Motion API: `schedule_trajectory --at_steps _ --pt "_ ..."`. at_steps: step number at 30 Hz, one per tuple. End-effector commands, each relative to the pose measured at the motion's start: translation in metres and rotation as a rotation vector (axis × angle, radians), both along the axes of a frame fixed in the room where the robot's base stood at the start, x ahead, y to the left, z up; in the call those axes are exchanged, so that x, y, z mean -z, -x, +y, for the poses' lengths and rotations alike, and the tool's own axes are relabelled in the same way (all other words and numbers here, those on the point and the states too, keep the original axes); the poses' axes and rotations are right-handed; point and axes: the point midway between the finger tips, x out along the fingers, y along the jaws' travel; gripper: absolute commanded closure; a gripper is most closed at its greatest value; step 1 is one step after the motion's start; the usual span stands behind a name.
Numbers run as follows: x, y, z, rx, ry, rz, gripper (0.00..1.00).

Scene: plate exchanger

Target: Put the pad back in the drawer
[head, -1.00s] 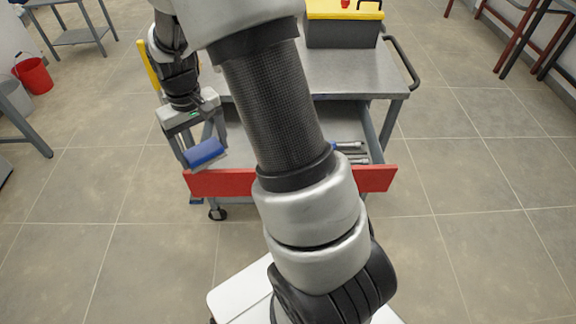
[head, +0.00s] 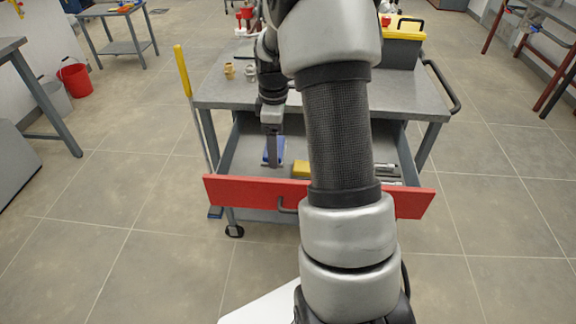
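The blue pad (head: 267,155) is at my gripper (head: 272,155), inside the left part of the open drawer. One finger stands in front of the pad, with blue showing on both sides of it. My gripper appears shut on the pad; the far finger is hidden. I cannot tell whether the pad touches the drawer floor. The drawer (head: 240,190) has a red front and is pulled out of the grey cart. My arm hides its middle.
In the drawer lie a yellow thing (head: 301,170) and metal tools (head: 387,172) at the right. On the cart top (head: 225,95) are small brass-coloured parts (head: 229,70) and a yellow-lidded toolbox (head: 402,45). A yellow pole (head: 183,70) stands at the cart's left.

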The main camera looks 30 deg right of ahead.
Motion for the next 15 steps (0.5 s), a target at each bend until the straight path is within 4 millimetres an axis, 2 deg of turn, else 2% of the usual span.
schedule_trajectory --at_steps 1,7,12,15 --pt "0.012 0.000 0.000 0.000 0.000 0.002 0.43" --pt "0.031 0.000 0.000 0.001 0.000 0.001 0.43" --pt "0.061 0.001 0.001 0.001 0.000 0.004 0.43" --pt "0.068 0.000 0.001 0.001 0.000 0.000 0.43"
